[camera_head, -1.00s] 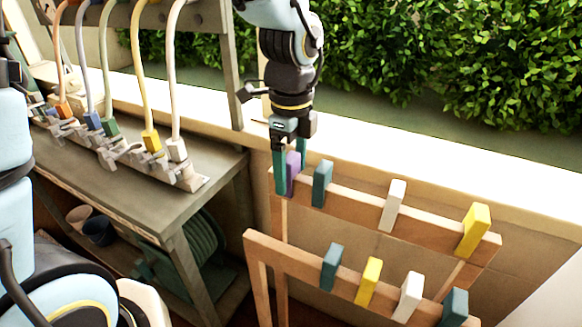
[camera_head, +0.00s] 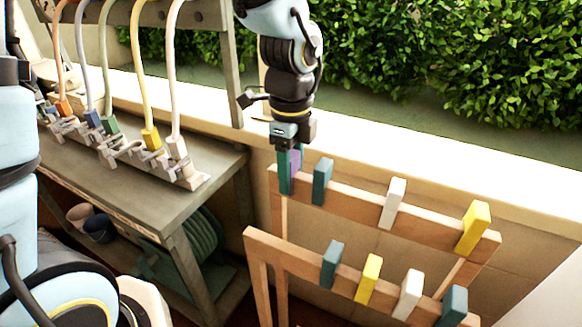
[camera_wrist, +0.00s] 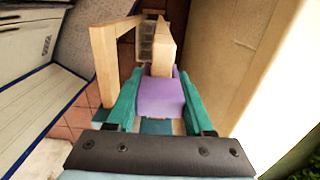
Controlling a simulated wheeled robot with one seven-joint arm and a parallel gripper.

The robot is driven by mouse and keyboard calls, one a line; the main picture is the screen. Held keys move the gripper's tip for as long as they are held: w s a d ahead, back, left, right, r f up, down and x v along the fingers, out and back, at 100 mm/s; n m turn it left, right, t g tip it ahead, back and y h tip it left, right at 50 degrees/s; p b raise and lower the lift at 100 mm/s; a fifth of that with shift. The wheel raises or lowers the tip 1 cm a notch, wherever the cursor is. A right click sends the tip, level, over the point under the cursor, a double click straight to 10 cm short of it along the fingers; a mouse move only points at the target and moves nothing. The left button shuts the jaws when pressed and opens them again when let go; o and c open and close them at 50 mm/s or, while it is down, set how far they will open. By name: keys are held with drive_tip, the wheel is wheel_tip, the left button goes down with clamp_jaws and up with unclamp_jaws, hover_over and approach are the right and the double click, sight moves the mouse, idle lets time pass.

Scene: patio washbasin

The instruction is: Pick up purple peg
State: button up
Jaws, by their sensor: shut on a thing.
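The purple peg (camera_head: 295,162) sits on the left end of the back wooden rail (camera_head: 357,212). My gripper (camera_head: 290,172) points straight down over that end, with its green fingers on either side of the peg. In the wrist view the purple peg (camera_wrist: 160,97) lies between the two green fingers of my gripper (camera_wrist: 159,103), which is shut on it. The peg is still at the rail's end in both views. The fingers hide part of it in the head view.
Teal (camera_head: 322,181), white (camera_head: 393,203) and yellow (camera_head: 473,228) pegs stand along the back rail. A front rail (camera_head: 295,260) carries several more pegs. A wall ledge (camera_head: 400,150) runs behind. A workbench (camera_head: 150,205) with colored hoses stands at left.

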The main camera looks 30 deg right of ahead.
clamp_jaws()
wheel_tip(320, 180, up, 10)
drive_tip(key=shift+r, duration=0.1)
idle(1.0)
